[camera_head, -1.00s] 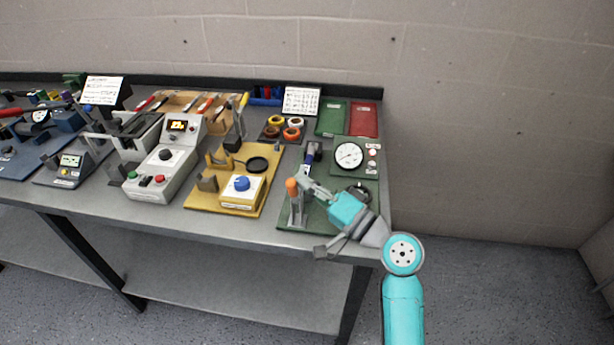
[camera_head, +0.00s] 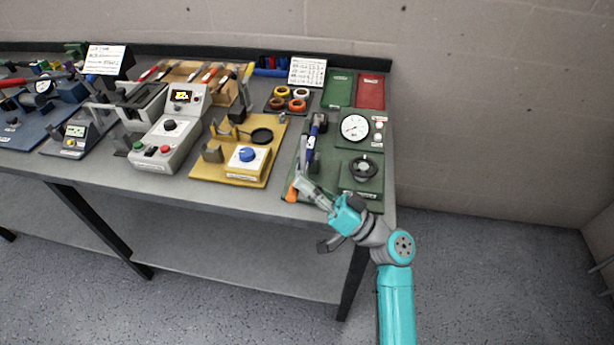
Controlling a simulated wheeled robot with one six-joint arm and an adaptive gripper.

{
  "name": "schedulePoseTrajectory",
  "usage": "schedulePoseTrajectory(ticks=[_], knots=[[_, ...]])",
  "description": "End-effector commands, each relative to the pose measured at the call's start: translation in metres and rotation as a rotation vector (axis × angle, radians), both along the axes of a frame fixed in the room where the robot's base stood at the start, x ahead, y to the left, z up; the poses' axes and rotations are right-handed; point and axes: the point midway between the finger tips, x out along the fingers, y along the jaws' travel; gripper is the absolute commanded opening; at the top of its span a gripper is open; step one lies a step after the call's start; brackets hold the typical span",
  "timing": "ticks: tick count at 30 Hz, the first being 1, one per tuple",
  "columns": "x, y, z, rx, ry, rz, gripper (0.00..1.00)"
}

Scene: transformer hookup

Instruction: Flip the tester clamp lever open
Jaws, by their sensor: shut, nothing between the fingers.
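The tester clamp lever has an orange handle (camera_head: 292,190) at the front-left of the green tester board (camera_head: 335,203). The lever lies low, with its handle pointing toward the table's front edge. My gripper (camera_head: 301,183) is shut and empty, with its fingertips right beside the handle on its right side. I cannot tell whether they touch. The fingers partly cover the lever's base. A tool with a blue grip (camera_head: 311,143) stands behind the lever on the same board.
A yellow fixture (camera_head: 222,170) with a blue knob is to the left. Red (camera_head: 370,91) and green (camera_head: 340,88) mats lie behind. The floor at right is clear.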

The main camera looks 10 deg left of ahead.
Motion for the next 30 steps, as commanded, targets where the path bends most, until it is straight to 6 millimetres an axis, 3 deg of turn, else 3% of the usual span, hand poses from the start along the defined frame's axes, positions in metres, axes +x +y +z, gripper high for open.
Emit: schedulePoseTrajectory(ticks=[24,30], knots=[[-0.0040,0.0011,-0.0112,-0.006,0.007,0.002,0.00],[-0.0001,0.0023,-0.0025,-0.005,0.005,0.003,0.00]])
